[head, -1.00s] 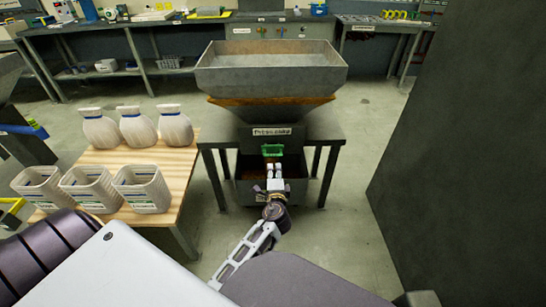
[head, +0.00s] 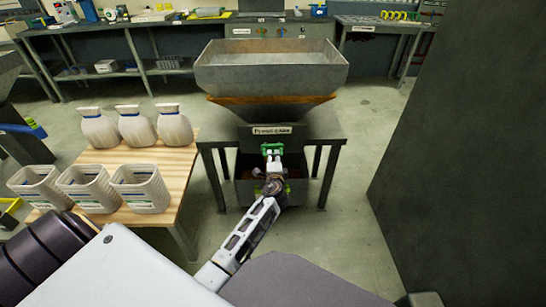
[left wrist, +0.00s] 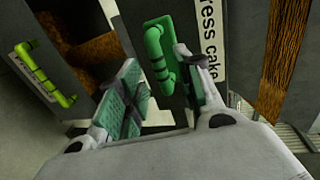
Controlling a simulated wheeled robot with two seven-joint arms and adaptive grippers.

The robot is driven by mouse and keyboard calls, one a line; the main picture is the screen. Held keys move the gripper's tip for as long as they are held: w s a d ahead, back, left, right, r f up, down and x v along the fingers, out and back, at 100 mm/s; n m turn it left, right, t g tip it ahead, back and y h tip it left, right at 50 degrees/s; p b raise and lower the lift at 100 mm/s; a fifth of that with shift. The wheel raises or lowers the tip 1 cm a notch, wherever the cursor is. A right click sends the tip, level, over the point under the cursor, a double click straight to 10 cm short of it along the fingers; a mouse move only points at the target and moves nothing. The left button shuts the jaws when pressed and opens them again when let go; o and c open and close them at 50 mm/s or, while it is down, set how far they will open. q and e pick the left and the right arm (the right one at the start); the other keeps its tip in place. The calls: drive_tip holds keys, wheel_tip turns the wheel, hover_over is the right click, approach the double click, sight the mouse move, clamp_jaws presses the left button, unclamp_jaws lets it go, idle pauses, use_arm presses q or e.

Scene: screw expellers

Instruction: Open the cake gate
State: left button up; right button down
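The press cake gate is a dark panel below the hopper, with a "Press cake" label (head: 272,130) and a green handle (head: 272,149). In the left wrist view the handle (left wrist: 160,55) stands upright on the panel beside the label. My left gripper (head: 272,164) is at the handle in the head view. In the left wrist view its two fingers (left wrist: 160,92) are apart, with the lower part of the handle between or just beyond their tips. I cannot tell whether they touch it. My right gripper is not in view.
The grey hopper (head: 270,72) stands on a dark table (head: 325,128). A bin with brown content and a yellow-green handle (left wrist: 45,75) sits below. A wooden table (head: 180,195) with white jugs and tubs is at left. A dark wall (head: 460,170) is at right.

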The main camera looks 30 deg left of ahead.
sight(273, 151)
use_arm(q)
drive_tip(key=shift+b+x, duration=0.35)
drive_tip(key=shift+x, duration=1.4)
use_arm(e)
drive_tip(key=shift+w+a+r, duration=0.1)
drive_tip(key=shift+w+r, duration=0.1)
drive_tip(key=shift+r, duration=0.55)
use_arm(q)
clamp_jaws()
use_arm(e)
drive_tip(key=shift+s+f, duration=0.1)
